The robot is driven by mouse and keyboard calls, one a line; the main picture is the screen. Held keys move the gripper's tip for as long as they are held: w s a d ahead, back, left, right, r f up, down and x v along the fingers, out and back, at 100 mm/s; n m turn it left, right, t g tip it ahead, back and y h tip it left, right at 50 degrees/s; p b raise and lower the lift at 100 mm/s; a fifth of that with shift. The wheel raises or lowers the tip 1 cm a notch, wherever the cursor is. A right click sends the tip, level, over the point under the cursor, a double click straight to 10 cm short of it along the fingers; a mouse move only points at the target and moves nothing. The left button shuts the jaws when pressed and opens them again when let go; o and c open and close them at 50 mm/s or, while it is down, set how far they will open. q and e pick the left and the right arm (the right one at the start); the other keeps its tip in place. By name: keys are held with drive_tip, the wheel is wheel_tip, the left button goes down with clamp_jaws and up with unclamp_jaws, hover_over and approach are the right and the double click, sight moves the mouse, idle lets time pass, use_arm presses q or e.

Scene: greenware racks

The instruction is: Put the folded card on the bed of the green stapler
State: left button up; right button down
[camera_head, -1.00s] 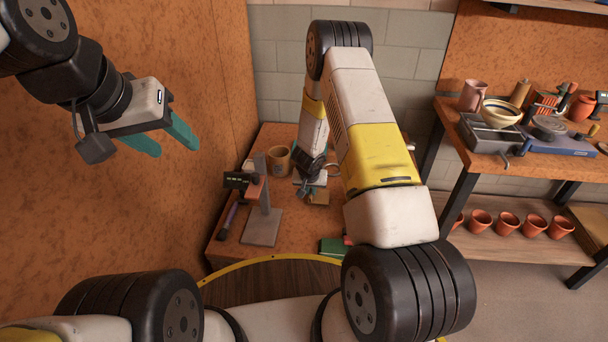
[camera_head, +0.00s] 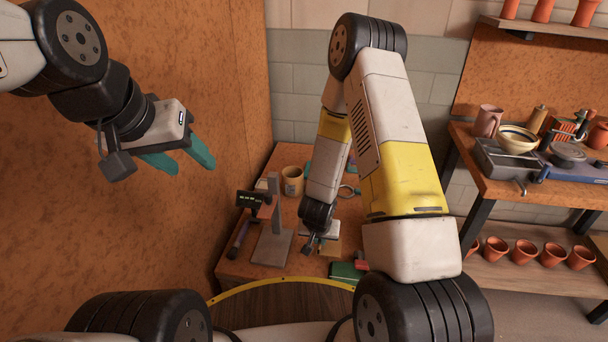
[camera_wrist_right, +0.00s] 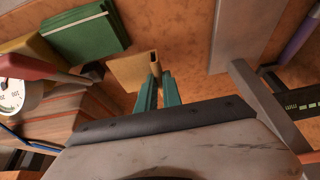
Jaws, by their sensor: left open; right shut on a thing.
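The folded card (camera_wrist_right: 130,72) is tan, and its folded edge is at the fingertips of my right gripper (camera_wrist_right: 159,78) in the right wrist view. My right gripper is shut on it. In the head view this gripper (camera_head: 314,246) is low over the small table, with the tan card (camera_head: 331,247) beside it. I cannot clearly make out the green stapler. A teal-green shape (camera_head: 308,168) is mostly hidden behind my right forearm. My left gripper (camera_head: 180,160) is open and empty, high at the left, away from the table.
A green book-like stack (camera_wrist_right: 88,35) lies near the card, also at the table's front (camera_head: 346,271). A grey-based stand (camera_head: 271,246) with a dark display is to the left. A tan mug (camera_head: 292,180) stands behind. A white dial (camera_wrist_right: 14,96) is at the wrist view's left.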

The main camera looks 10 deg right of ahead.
wheel_tip(320, 180, up, 8)
drive_tip(key=w+d+n, duration=0.2)
drive_tip(key=d, duration=0.1)
wheel_tip(320, 180, up, 7)
drive_tip(key=n+y, duration=0.1)
hover_over(331, 242)
drive_tip(key=shift+w+f, duration=0.1)
drive_tip(key=shift+f, duration=0.15)
idle(0.5)
drive_tip(key=a+f+m, duration=0.1)
drive_tip(key=f, duration=0.3)
drive_tip(key=s+a+f+m, duration=0.1)
drive_tip(key=f, duration=0.4)
drive_tip(key=a+f+m+h, duration=0.1)
drive_tip(key=f, duration=0.4)
drive_tip(key=shift+s+a, duration=0.25)
drive_tip(key=shift+a, duration=0.15)
drive_tip(key=shift+w+f, duration=0.15)
drive_tip(key=shift+w, duration=0.1)
drive_tip(key=w+d, duration=0.1)
drive_tip(key=w, duration=0.4)
drive_tip(key=w+d+f, duration=0.1)
drive_tip(key=w, duration=0.4)
drive_tip(key=w+d, duration=0.1)
drive_tip(key=w, duration=0.4)
drive_tip(key=shift+d+f, duration=0.2)
drive_tip(key=shift+f, duration=1.75)
drive_tip(key=shift+f, duration=0.15)
